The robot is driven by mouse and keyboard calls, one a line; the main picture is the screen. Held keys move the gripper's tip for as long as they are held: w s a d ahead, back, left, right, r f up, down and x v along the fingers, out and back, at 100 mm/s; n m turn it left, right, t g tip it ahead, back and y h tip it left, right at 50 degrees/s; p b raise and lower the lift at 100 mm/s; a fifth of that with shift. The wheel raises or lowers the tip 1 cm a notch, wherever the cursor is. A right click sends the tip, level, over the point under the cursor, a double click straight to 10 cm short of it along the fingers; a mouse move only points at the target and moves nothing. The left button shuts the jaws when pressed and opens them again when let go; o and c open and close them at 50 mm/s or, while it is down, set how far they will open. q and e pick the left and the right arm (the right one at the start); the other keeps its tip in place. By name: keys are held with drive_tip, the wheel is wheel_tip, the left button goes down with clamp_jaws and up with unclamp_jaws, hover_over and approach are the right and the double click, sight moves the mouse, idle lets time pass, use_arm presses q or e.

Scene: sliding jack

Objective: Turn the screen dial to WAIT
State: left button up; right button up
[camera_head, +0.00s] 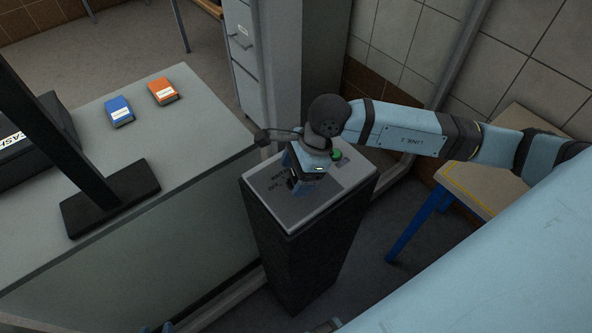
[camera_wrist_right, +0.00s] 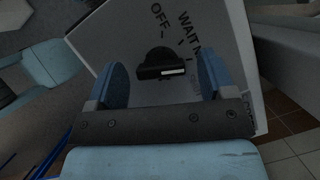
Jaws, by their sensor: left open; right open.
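The screen dial is a black knob (camera_wrist_right: 160,64) with a white pointer line, on the grey top panel of a dark pedestal (camera_head: 290,222). In the right wrist view the pointer lies toward the right of the picture, not in line with the WAIT label (camera_wrist_right: 188,22). The OFF label (camera_wrist_right: 160,17) is left of WAIT; further lettering is partly hidden by a finger. My right gripper (camera_wrist_right: 166,82) is open, its blue fingers on either side of the knob with visible gaps. In the head view it is over the panel (camera_head: 296,182). Only blue tips of my left gripper (camera_head: 157,328) show at the bottom edge.
A green button (camera_head: 336,155) sits on the panel near my right wrist. A grey desk (camera_head: 180,180) at left bears a blue box (camera_head: 119,112), an orange box (camera_head: 163,91) and a black stand (camera_head: 110,198). A wooden table (camera_head: 480,185) with blue legs stands at right.

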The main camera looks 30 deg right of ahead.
use_arm(q)
drive_tip(key=shift+f, duration=0.1)
use_arm(e)
drive_tip(key=c, duration=0.9)
drive_tip(key=shift+f+n+b, duration=0.25)
drive_tip(key=shift+n+b, duration=0.25)
drive_tip(key=shift+b, duration=0.45)
drive_tip(key=n+g+b, duration=0.2)
drive_tip(key=n+b, duration=0.2)
drive_tip(key=b, duration=0.2)
drive_tip(key=shift+w+f, duration=0.1)
drive_tip(key=shift+w, duration=0.05)
drive_tip(key=shift+n+b, duration=0.5)
drive_tip(key=shift+n, duration=0.1)
use_arm(q)
wheel_tip(320, 180, down, 10)
drive_tip(key=b, duration=0.1)
drive_tip(key=shift+d+r+n+b, duration=0.2)
drive_tip(key=shift+n+b, duration=0.1)
drive_tip(key=shift+b, duration=0.1)
use_arm(e)
drive_tip(key=shift+r+n+g, duration=0.2)
drive_tip(key=shift+n+g, duration=0.3)
drive_tip(key=shift+n, duration=0.3)
use_arm(q)
drive_tip(key=shift+w, duration=0.15)
use_arm(e)
drive_tip(key=shift+r+h, duration=0.1)
drive_tip(key=shift+h, duration=0.2)
